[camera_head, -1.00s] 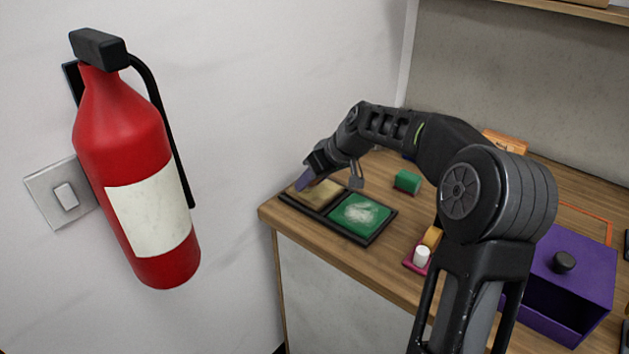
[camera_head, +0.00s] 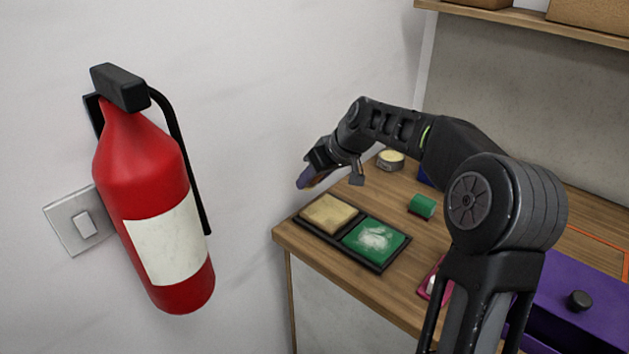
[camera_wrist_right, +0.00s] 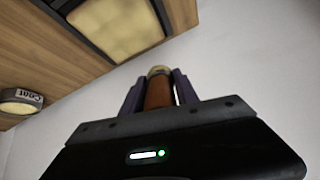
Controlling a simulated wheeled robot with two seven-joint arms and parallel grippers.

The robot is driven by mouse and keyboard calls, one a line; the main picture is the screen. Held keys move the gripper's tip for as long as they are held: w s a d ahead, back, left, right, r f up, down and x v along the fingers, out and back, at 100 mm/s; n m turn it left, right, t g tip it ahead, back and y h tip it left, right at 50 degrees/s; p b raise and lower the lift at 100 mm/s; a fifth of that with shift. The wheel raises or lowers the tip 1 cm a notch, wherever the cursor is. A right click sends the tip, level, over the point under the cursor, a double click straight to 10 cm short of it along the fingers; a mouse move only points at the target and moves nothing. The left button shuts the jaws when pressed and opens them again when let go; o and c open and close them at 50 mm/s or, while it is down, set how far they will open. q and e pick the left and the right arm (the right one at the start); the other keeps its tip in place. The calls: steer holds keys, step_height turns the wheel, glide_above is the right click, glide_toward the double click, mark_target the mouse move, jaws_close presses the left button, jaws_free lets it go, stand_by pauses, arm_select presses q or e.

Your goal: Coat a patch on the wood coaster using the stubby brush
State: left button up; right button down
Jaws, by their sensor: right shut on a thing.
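The stubby brush (camera_wrist_right: 159,92) has a brown handle and a pale tip, and shows between the purple fingers of my right gripper (camera_wrist_right: 158,95) in the wrist view. In the head view my right gripper (camera_head: 309,178) hangs above and slightly left of the tan wood coaster (camera_head: 329,213), apart from it. The coaster is a square in the left half of a black tray (camera_head: 343,238); it also shows in the wrist view (camera_wrist_right: 118,25). An open tin (camera_head: 390,160) with cream contents stands behind; its "Coat" label shows in the wrist view (camera_wrist_right: 25,97). My left gripper is out of view.
A green square (camera_head: 374,241) with a white smear fills the tray's right half. A green block (camera_head: 422,206) lies behind it. A purple box (camera_head: 545,310) stands at right. A wall with a red fire extinguisher (camera_head: 150,200) is at left.

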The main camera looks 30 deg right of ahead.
steer(key=shift+r+p, duration=0.65)
steer(key=shift+r, duration=0.7)
steer(key=shift+s+r, duration=0.1)
steer(key=shift+s, duration=0.05)
steer(key=s+d+r+g+p, duration=0.1)
steer(key=s+r+g+p, duration=0.2)
steer(key=s, duration=0.6)
steer(key=shift+s+d+r+h+p, duration=0.35)
steer(key=shift+r+h+p, duration=0.1)
steer(key=shift+p, duration=0.75)
steer(key=shift+f+b, duration=1.85)
steer(key=shift+f, duration=0.7)
